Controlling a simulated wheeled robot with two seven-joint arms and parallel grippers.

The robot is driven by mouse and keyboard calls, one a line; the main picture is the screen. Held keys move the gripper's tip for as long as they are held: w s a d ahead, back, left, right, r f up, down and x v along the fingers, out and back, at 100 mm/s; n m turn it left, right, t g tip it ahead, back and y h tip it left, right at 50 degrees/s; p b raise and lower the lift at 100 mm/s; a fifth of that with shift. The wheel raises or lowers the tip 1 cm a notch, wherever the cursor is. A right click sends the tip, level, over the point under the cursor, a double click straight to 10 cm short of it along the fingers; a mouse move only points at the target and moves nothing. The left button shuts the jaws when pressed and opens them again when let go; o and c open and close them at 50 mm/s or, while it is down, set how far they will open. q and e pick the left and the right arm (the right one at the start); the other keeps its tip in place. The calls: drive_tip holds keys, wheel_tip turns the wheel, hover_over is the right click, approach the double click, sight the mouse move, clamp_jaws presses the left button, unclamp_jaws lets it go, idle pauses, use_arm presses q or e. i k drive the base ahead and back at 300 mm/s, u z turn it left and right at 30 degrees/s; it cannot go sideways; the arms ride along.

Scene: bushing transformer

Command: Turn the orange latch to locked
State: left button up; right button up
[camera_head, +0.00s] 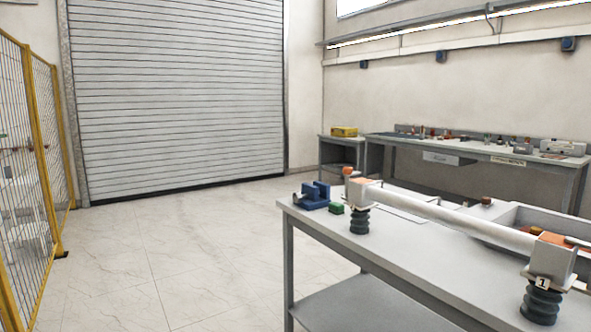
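A long white tube (450,217) spans the near workbench between two dark ribbed insulators, one at the left (359,221) and one at the near right (540,303). The right end block carries a label "1" (542,282). A round orange piece (347,171) stands behind the left end. I cannot tell which orange part is the latch, nor its position. Neither of my grippers is in view.
The near grey workbench (383,272) also holds a blue vise-like fixture (312,196), a green block (336,208) and a pale tray (515,213). A cluttered bench (480,151) stands at the back wall. Yellow-framed fencing (36,140) is at left. The tiled floor (180,250) between is clear.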

sight(347, 171)
drive_tip(key=u, duration=0.9)
drive_tip(key=i, duration=1.1)
drive_tip(key=u, duration=0.55)
drive_tip(key=i, duration=1.25)
drive_tip(key=z, duration=0.55)
